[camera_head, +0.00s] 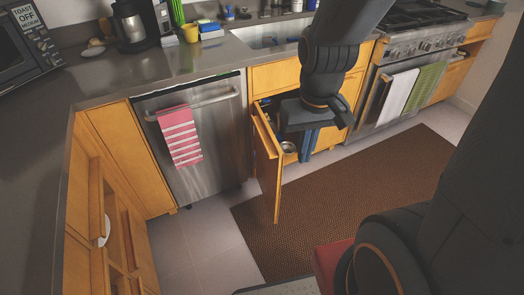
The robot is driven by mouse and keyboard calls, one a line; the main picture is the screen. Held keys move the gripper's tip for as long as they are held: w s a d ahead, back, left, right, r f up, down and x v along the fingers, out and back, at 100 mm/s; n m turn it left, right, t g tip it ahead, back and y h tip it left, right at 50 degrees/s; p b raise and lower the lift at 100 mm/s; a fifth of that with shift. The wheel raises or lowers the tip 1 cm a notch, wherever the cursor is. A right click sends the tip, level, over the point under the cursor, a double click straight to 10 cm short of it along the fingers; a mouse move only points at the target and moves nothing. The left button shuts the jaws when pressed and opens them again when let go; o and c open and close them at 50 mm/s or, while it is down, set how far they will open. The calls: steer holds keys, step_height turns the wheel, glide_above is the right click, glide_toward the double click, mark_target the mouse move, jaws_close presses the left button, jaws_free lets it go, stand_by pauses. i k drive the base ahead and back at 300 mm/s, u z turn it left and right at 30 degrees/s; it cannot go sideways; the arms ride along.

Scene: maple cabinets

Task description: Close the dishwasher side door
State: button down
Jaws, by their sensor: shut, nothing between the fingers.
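The wooden cabinet door (267,172) beside the dishwasher, under the sink, stands open and swings out toward me. Its edge faces me, and the cabinet interior shows to its right. The stainless dishwasher (212,135) is to the left of this door, with its front shut. A pink striped towel (181,137) hangs on its handle. My gripper (286,124) is dark and shut, with nothing in it. It is in front of the cabinet opening, near the upper right side of the open door. I cannot tell whether it touches the door. My wrist hides part of the opening.
Blue items and a small metal pot (289,147) are in the open cabinet. A brown mat (370,190) covers the floor at right. The stove (415,62) with hanging towels stands at the right. Wooden drawers (105,220) line the left side. Tiled floor below the dishwasher is clear.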

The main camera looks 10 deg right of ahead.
mark_target(270, 155)
steer(key=z, duration=0.7)
steer(key=i, duration=0.75)
steer(key=u, duration=0.7)
